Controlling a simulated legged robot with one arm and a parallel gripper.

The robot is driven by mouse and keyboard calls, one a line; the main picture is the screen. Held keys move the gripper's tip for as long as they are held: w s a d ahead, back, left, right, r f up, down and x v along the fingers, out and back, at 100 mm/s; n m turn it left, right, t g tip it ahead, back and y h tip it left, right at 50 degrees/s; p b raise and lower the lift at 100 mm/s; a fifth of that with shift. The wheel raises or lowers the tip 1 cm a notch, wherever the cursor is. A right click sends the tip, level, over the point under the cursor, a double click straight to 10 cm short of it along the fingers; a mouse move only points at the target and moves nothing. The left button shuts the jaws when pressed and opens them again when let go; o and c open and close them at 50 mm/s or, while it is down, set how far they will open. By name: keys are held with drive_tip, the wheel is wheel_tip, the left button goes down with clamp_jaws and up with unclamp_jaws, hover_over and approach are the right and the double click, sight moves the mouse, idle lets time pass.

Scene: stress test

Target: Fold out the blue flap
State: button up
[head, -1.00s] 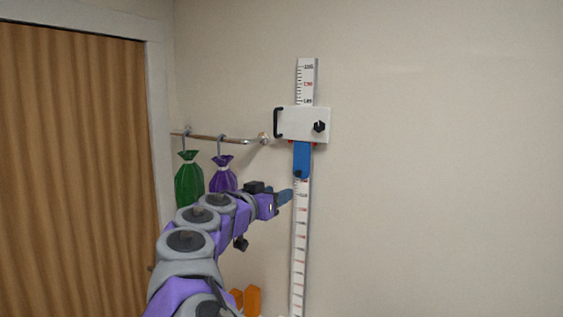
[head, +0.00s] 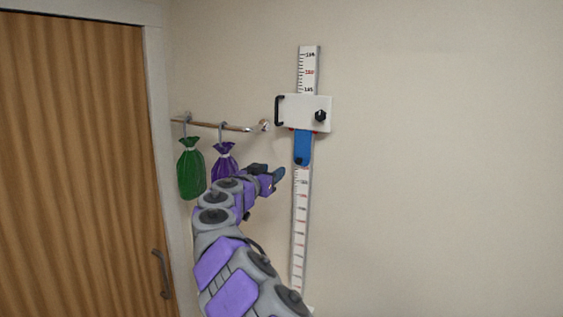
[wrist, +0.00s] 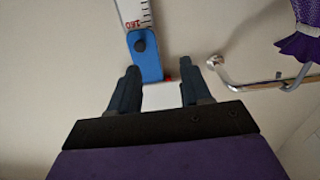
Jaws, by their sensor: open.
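The blue flap (head: 303,147) hangs straight down from the white slider plate (head: 301,112) on the wall-mounted measuring scale (head: 301,220). A dark round knob sits near its lower end. My gripper (head: 279,177) is just left of the scale, slightly lower than the flap's lower end in the picture. In the wrist view the flap (wrist: 147,60) appears beyond my open gripper (wrist: 159,82), nearer the left finger. The white plate (wrist: 163,98) shows between the fingers, partly hidden. Nothing is held, and no contact with the flap is visible.
A metal wall rail (head: 215,124) left of the scale holds a green bag (head: 191,170) and a purple bag (head: 223,160), close to my arm. The rail's end (wrist: 240,82) also shows in the wrist view. A wooden door (head: 75,170) is at left. The wall at right is clear.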

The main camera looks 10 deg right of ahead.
sight(298, 162)
drive_tip(key=w+d, duration=0.1)
drive_tip(key=d, duration=0.2)
drive_tip(key=w+d, duration=0.1)
drive_tip(key=d, duration=0.2)
drive_tip(key=w+d+p, duration=0.1)
drive_tip(key=d, duration=0.2)
drive_tip(key=shift+d+r, duration=0.15)
drive_tip(key=shift+d, duration=0.25)
drive_tip(key=shift+w+d, duration=0.2)
drive_tip(key=shift+d, duration=0.1)
drive_tip(key=shift+w+a+r+p, duration=0.2)
drive_tip(key=shift+w+a+p, duration=0.2)
drive_tip(key=shift+w, duration=0.1)
drive_tip(key=shift+w+a+r+p, duration=0.15)
drive_tip(key=shift+w+a+p, duration=0.2)
drive_tip(key=shift+w+p, duration=0.1)
drive_tip(key=shift+w+d+f, duration=0.25)
drive_tip(key=shift+w+d, duration=0.1)
drive_tip(key=shift+d, duration=0.15)
drive_tip(key=shift+w+d+f, duration=0.15)
drive_tip(key=shift+w+d, duration=0.1)
drive_tip(key=shift+d, duration=0.05)
drive_tip(key=shift+c, duration=0.7)
drive_tip(key=shift+d, duration=0.1)
drive_tip(key=shift+c, duration=0.8)
drive_tip(key=shift+w+a+f, duration=0.1)
drive_tip(key=shift+w+a, duration=0.05)
drive_tip(key=shift+a, duration=0.65)
drive_tip(key=c, duration=0.4)
clamp_jaws()
